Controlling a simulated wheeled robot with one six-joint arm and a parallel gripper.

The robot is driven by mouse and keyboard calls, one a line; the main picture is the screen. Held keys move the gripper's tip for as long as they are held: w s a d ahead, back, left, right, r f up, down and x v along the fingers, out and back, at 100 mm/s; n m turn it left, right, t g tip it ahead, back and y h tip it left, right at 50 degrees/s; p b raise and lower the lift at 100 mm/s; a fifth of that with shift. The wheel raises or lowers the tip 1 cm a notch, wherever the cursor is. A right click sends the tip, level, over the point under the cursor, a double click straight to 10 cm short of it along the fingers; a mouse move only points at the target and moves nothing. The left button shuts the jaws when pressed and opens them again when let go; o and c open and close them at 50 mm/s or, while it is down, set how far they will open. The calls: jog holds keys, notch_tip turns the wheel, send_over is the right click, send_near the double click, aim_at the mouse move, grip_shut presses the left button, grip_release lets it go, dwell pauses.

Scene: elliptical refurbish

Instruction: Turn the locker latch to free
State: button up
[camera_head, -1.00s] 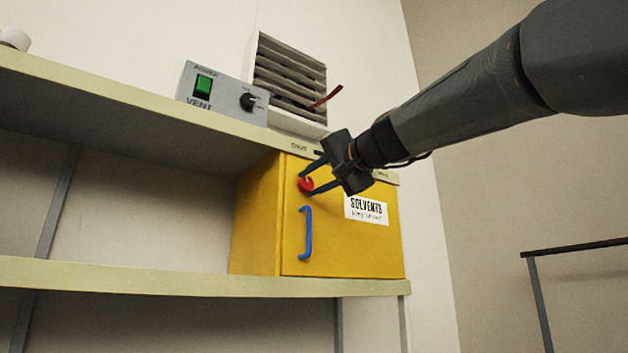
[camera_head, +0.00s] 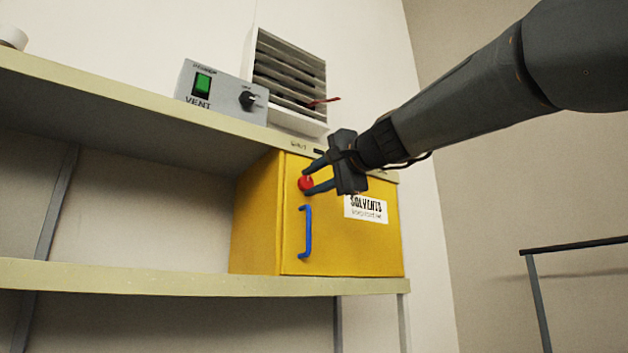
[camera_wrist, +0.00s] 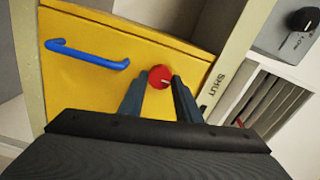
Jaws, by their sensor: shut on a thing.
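The yellow locker (camera_head: 345,240) stands on the lower shelf, its door closed. Its round red latch (camera_head: 305,184) is on the door's upper left, above the blue handle (camera_head: 307,232). My gripper (camera_head: 308,182) reaches in from the right, its fingers shut on the red latch. In the wrist view the latch (camera_wrist: 160,77) sits between the two fingertips, with a small pale mark on its face. The blue handle (camera_wrist: 88,55) is to the left there. The fingers partly cover the latch's edges.
Above the locker, the upper shelf (camera_head: 130,105) carries a grey vent box (camera_head: 222,93) with a green switch and black knob. A louvred vent (camera_head: 290,75) with a red streamer is behind. A dark rail (camera_head: 575,246) stands at the lower right.

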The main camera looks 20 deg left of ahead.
jog(key=o, duration=1.1)
jog(key=shift+c, duration=0.2)
jog(key=b+v, duration=0.3)
jog(key=v, duration=0.4)
jog(key=shift+s+d, duration=0.25)
jog(key=shift+s, duration=0.05)
